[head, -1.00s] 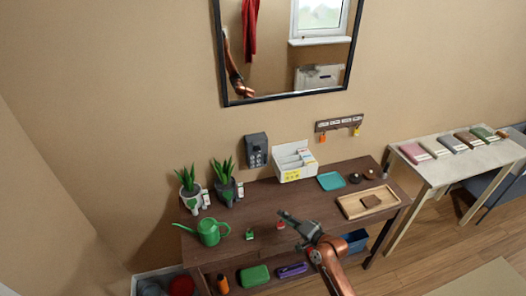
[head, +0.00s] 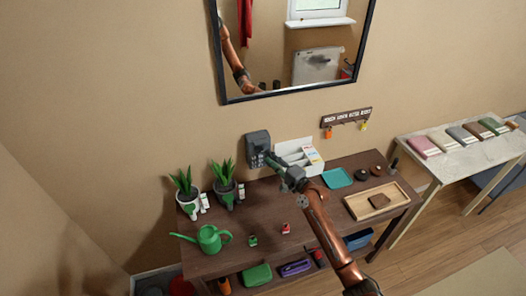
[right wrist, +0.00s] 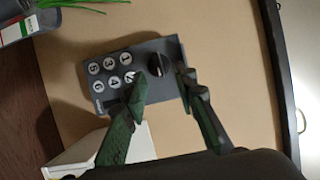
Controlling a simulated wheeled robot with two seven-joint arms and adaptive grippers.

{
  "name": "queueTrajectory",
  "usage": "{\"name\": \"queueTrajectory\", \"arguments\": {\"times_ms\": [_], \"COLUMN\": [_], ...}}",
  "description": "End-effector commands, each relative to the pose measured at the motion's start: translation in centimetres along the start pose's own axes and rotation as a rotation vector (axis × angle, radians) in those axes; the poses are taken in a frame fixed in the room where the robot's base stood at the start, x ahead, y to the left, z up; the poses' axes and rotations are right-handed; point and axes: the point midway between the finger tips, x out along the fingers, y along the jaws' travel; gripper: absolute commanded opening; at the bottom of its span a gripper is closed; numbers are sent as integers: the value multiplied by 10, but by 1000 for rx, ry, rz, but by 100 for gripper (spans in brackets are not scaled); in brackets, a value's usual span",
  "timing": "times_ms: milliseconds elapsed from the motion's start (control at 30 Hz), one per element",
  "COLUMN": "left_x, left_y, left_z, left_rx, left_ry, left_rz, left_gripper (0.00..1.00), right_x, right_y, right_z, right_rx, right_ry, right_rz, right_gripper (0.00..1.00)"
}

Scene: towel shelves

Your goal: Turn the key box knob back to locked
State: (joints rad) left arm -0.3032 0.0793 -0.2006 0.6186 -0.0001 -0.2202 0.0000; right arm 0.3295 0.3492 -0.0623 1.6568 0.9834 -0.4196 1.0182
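The grey key box (head: 257,143) is on the wall below the mirror, above the back edge of the brown desk. In the right wrist view the key box (right wrist: 118,62) shows several round white number buttons and a dark knob (right wrist: 157,65) beside them. My right gripper (head: 268,160) is at the front of the key box. In the wrist view its two fingers (right wrist: 163,80) are apart, with the knob between and just beyond the tips and nothing held. Contact with the knob cannot be told. My left gripper is not in view.
A white organizer (head: 308,160) stands right of the key box, close to my right gripper. Potted plants (head: 222,188) and a green watering can (head: 209,239) stand at the left of the desk (head: 262,218). A key rack (head: 347,117) is on the wall.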

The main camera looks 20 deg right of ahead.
Motion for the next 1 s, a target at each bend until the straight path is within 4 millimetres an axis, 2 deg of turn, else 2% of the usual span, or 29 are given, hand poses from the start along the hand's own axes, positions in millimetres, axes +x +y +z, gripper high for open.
{"name": "queueTrajectory", "arguments": {"times_ms": [100,200,500,667,1000], "left_x": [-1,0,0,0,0], "left_y": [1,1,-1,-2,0], "left_z": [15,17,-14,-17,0], "left_rx": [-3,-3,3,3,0], "left_ry": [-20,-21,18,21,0], "left_rz": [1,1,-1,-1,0], "left_gripper": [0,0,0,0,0], "right_x": [20,32,46,46,46], "right_y": [0,0,1,0,0], "right_z": [-1,0,1,2,2], "right_rx": [1,0,-1,-1,-1], "right_ry": [1,1,-1,-2,-3], "right_rz": [0,0,1,1,1], "right_gripper": [26,26,26,25,2]}}
